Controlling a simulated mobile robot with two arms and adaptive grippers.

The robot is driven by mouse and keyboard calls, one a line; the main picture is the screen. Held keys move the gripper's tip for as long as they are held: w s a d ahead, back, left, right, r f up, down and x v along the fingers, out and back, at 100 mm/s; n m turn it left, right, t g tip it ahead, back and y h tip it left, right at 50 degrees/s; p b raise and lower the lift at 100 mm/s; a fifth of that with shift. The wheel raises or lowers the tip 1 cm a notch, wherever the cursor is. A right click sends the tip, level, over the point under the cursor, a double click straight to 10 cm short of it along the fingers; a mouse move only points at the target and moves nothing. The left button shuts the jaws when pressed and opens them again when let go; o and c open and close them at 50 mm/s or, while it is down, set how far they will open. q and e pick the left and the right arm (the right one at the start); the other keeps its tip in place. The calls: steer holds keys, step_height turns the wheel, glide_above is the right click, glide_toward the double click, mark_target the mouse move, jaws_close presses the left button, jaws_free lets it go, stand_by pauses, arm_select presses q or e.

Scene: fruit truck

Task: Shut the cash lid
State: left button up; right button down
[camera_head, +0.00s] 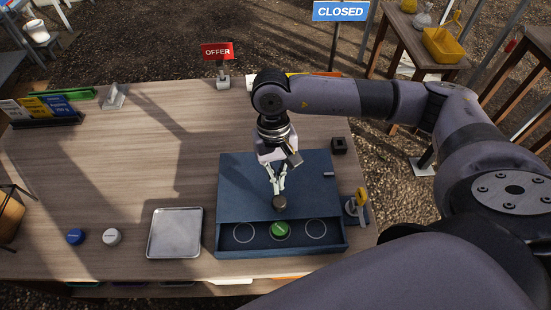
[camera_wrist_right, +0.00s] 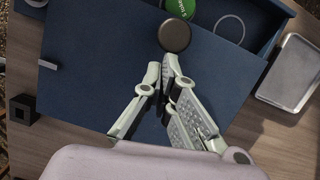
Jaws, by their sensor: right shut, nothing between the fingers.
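The dark blue cash box (camera_head: 232,236) stands on the wooden table. Its flat blue lid (camera_head: 240,185) covers most of the top and leaves the front strip uncovered, where a green token (camera_head: 280,230) lies in the middle circle. A dark round knob (camera_head: 280,203) sits near the lid's front edge; it also shows in the wrist view (camera_wrist_right: 174,36). My right gripper (camera_head: 277,190) is shut and empty, low over the lid just behind the knob. I cannot tell whether its fingertips (camera_wrist_right: 166,64) touch the knob. My left gripper is not in view.
A metal tray (camera_head: 175,209) lies left of the box, with a white token (camera_head: 112,236) and a blue token (camera_head: 76,236) further left. A yellow-topped item (camera_head: 361,196) and a small black block (camera_head: 339,145) stand to its right. The table's middle left is clear.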

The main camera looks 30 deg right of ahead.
mark_target(279, 205)
steer(key=s, duration=0.1)
steer(key=s+a+b, duration=0.1)
steer(key=s, duration=0.1)
steer(key=s+a, duration=0.1)
steer(key=shift+s+a+f+b, duration=0.1)
steer(key=shift+s+f+b, duration=0.1)
steer(key=shift+s+b, duration=0.15)
steer(key=shift+s+a+r, duration=0.15)
steer(key=shift+s+a, duration=0.2)
steer(key=shift+s, duration=0.3)
steer(key=shift+r, duration=0.1)
